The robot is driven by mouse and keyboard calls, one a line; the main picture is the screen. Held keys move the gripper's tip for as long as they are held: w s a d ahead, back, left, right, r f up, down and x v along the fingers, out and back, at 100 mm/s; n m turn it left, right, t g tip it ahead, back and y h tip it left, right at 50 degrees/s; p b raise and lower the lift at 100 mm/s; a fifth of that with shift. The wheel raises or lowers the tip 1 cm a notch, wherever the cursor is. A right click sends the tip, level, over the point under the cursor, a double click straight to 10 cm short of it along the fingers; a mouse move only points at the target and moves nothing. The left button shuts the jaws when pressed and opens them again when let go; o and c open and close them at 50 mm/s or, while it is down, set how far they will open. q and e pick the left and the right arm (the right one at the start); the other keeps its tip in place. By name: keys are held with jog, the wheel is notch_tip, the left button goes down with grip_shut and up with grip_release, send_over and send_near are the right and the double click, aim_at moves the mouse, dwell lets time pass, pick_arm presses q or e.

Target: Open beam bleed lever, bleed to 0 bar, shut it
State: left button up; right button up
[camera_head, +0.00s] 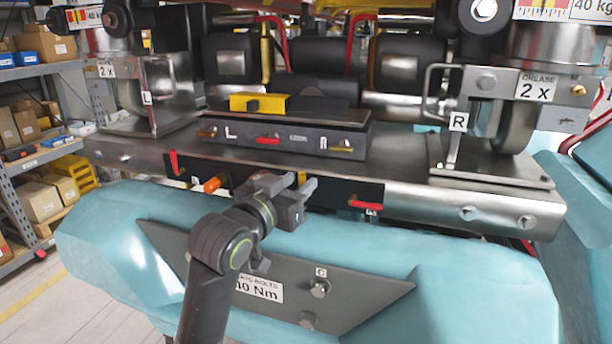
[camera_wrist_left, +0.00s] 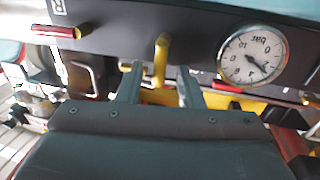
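In the left wrist view a yellow lever (camera_wrist_left: 161,60), which looks like the bleed lever, stands out between my left fingers. A round white gauge marked Bar (camera_wrist_left: 253,56) sits beside it, turned over in the picture; its dark needle is off the 0, but I cannot read an exact value. My right gripper is out of view.
Red handles sit on the panel at left (camera_head: 174,163) and right (camera_head: 366,206), with an orange knob (camera_head: 212,184) near the left one. A teal body (camera_head: 120,225) bulges out below. Shelves with boxes (camera_head: 40,125) stand at far left.

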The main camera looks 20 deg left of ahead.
pick_arm(q)
jog(key=shift+s+r, duration=0.15)
jog(key=shift+s, duration=0.05)
jog(key=shift+c, duration=0.5)
grip_shut()
